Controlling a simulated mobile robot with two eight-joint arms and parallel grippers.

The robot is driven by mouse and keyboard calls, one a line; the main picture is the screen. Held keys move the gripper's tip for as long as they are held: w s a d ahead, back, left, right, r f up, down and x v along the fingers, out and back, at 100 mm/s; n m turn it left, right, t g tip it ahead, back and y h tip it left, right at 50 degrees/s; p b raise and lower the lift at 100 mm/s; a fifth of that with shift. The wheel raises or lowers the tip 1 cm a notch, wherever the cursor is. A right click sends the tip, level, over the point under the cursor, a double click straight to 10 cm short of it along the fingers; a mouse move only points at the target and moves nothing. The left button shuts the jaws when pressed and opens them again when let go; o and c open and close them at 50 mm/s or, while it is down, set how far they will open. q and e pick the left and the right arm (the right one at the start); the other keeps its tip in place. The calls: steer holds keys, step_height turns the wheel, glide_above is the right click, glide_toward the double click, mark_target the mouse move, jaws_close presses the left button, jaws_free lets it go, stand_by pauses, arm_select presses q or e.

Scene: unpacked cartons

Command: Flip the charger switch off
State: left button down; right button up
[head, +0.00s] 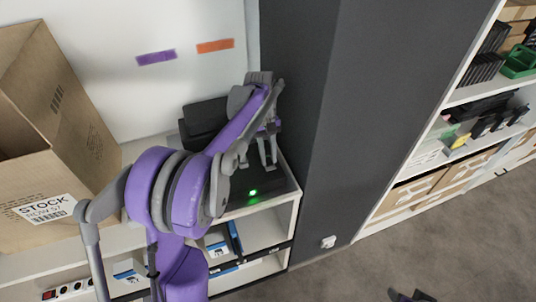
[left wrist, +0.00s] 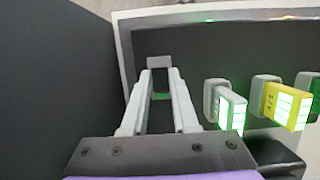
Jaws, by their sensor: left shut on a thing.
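The charger (head: 266,190) is a dark box on top of the white shelf unit, with a green light glowing at its front. In the left wrist view the dark charger face (left wrist: 200,50) fills the area beyond my fingers. My left gripper (head: 267,165) reaches down over the charger. In the left wrist view its two fingers (left wrist: 160,72) converge on the charger switch, which they mostly hide. A small green patch shows between the fingers. A dark part at the bottom edge of the head view may be my right gripper (head: 411,296); its jaws cannot be made out.
Battery modules, one white (left wrist: 226,106) and one yellow (left wrist: 285,102), stand beside my fingers with lit bars. An open carton (head: 50,130) stands left of my arm. A dark pillar (head: 345,120) rises close on the right. Stocked shelves (head: 470,95) stand beyond it.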

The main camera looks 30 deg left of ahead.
mark_target(267, 158)
arm_select(q)
steer(key=shift+s+d+t+y, duration=0.15)
steer(key=shift+t+y, duration=0.35)
steer(key=shift+y, duration=0.1)
steer(key=c, duration=0.7)
jaws_free()
steer(key=r, duration=0.7)
steer(key=w+a+r, duration=0.1)
steer(key=r, duration=0.2)
steer(key=shift+r, duration=0.35)
steer(key=shift+s, duration=0.1)
steer(key=s+d+f+m+t, duration=0.2)
steer(key=s+d+f+m, duration=0.1)
steer(key=s, duration=0.3)
steer(key=s+d+f+m+t, duration=0.2)
steer(key=s+d+f+m, duration=0.1)
steer(key=s, duration=0.4)
steer(key=s+d+f+m+t+y, duration=0.1)
steer(key=s+d+f+m+t, duration=0.1)
steer(key=s+d+f+m, duration=0.2)
steer(key=shift+s+d+f+t, duration=0.25)
steer(key=shift+s+f, duration=0.25)
steer(key=shift+s, duration=0.3)
steer(key=shift+s+d+f+t, duration=0.15)
steer(key=shift+s+d+f, duration=0.1)
steer(key=shift+s+f, duration=0.4)
